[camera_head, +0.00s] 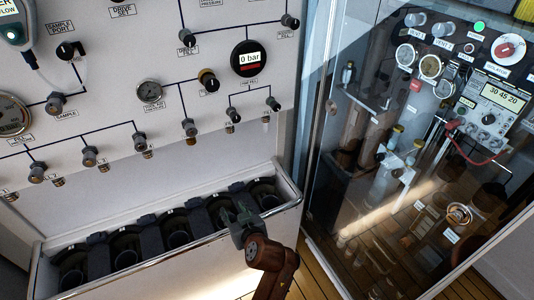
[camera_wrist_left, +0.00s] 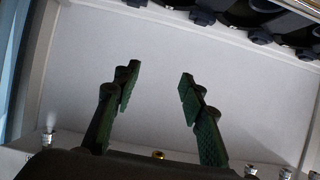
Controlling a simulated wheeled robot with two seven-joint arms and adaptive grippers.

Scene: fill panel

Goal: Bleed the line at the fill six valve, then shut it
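A row of small dark fill valve knobs runs along the lower panel in the head view. The rightmost knob (camera_head: 272,103) and its neighbour (camera_head: 233,115) hang from a branched line. Their labels are too small to read, so I cannot tell which is fill six. A round black digital gauge (camera_head: 250,59) above them reads 0 bar. My left gripper (camera_head: 238,214) is below these valves, over the right end of the cylinder trough. In the left wrist view its two green fingers (camera_wrist_left: 158,88) are spread apart with nothing between them. My right gripper is not in view.
The metal-rimmed trough (camera_head: 160,255) holds several dark cylinders below the panel. A glass-fronted cabinet (camera_head: 318,130) with gauges and a meter stands close on the right. White panel wall (camera_wrist_left: 230,75) lies beyond the fingers, with small fittings (camera_wrist_left: 48,136) along the picture's bottom.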

